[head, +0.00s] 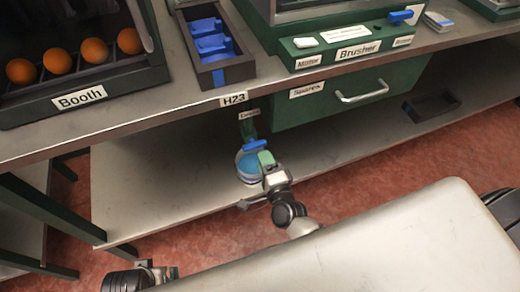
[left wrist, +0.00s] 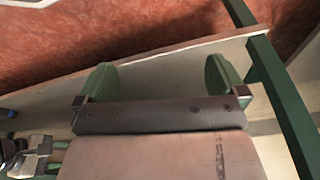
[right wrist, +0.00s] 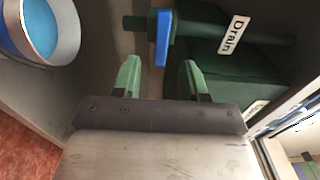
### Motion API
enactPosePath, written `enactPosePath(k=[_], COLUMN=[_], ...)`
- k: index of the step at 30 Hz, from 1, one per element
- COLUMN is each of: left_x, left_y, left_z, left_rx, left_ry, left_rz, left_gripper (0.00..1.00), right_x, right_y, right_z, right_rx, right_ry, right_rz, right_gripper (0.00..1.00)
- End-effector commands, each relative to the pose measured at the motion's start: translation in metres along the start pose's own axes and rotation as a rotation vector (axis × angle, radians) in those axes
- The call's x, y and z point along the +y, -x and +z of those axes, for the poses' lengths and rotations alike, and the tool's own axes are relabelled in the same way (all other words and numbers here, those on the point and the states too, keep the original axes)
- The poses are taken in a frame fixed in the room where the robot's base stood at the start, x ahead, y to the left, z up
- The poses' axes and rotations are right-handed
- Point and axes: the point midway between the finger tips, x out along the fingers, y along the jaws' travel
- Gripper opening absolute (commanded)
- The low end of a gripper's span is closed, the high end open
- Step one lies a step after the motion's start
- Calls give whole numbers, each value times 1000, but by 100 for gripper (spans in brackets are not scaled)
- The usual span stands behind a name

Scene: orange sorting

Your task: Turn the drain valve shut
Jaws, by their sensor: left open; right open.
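The drain valve has a blue handle (right wrist: 163,38) on a dark green pipe (right wrist: 200,30) with a "Drain" label (right wrist: 234,35) in the right wrist view. The blue handle (head: 256,145) also shows in the head view, under the bench above a bucket. My right gripper (right wrist: 160,80) is open, and the handle stands just beyond its fingertips, between them in the picture; I see no contact. It shows in the head view (head: 266,160) in front of the bucket. My left gripper (left wrist: 160,80) is open and empty, over the lower shelf's edge and the red floor.
A bucket with blue liquid (right wrist: 42,30) stands on the lower shelf (head: 150,190) beside my right gripper. The green drawer (head: 330,98) with a handle hangs to the right. A dark tray (head: 431,105) lies farther right. The bench edge (head: 190,112) runs above.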

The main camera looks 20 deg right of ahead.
Motion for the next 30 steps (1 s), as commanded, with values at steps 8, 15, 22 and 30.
enactPosePath(k=[8,15,22,30], left_x=[1,1,1,1], left_y=[-13,-17,-17,-16], left_z=[4,5,5,4], left_rx=[-7,-9,-9,-7], left_ry=[0,0,0,1], left_rz=[2,2,2,2], left_gripper=[100,100,100,100], right_x=[0,0,0,0], right_y=[49,60,60,60], right_z=[0,0,0,1], right_rx=[-1,-1,0,-2], right_ry=[1,0,0,3], right_rz=[1,-1,-1,0], right_gripper=[43,43,43,43])
